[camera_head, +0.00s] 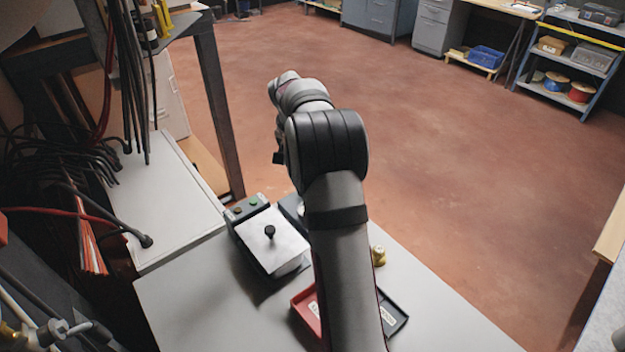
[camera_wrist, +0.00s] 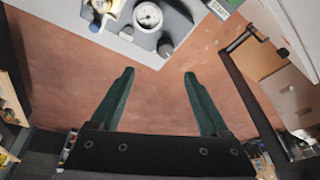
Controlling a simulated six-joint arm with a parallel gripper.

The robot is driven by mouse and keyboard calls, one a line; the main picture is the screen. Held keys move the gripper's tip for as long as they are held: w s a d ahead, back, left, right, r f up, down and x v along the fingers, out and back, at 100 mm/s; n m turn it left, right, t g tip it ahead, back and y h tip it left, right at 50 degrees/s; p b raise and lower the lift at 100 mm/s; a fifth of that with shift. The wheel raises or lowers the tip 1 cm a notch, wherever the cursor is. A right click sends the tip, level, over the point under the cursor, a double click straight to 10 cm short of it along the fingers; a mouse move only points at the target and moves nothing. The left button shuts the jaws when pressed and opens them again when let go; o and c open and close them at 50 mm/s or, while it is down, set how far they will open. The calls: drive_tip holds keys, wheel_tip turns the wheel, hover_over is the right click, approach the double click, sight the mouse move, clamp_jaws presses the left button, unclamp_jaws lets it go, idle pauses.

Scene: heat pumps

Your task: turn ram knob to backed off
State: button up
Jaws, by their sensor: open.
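In the wrist view a grey unit with a round white gauge (camera_wrist: 148,16) shows at the top edge. A dark knob (camera_wrist: 165,47) stands on it below right of the gauge, and a smaller grey knob (camera_wrist: 127,32) is to its left. I cannot tell for sure which is the ram knob, or read a mark on either. My gripper (camera_wrist: 158,73) is open and empty, its two green fingers apart and pointing toward the unit. The dark knob lies beyond the fingertips, untouched. In the head view my arm hides most of this unit.
In the head view a box with a black-knobbed lid (camera_head: 285,250) stands on the grey table (camera_head: 190,300). A red tray (camera_head: 304,302), a dark tray (camera_head: 398,316) and a brass fitting (camera_head: 378,255) are beside my arm. Cables hang at left. The red floor beyond is clear.

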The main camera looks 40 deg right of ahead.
drive_tip(key=shift+n+t+h, duration=0.3)
drive_tip(key=shift+n+h, duration=0.1)
drive_tip(key=shift+n, duration=0.5)
drive_tip(key=x, duration=0.9)
drive_tip(key=w+a+x, duration=0.1)
drive_tip(key=x, duration=0.4)
drive_tip(key=shift+d+f, duration=0.1)
drive_tip(key=shift+f, duration=0.25)
clamp_jaws()
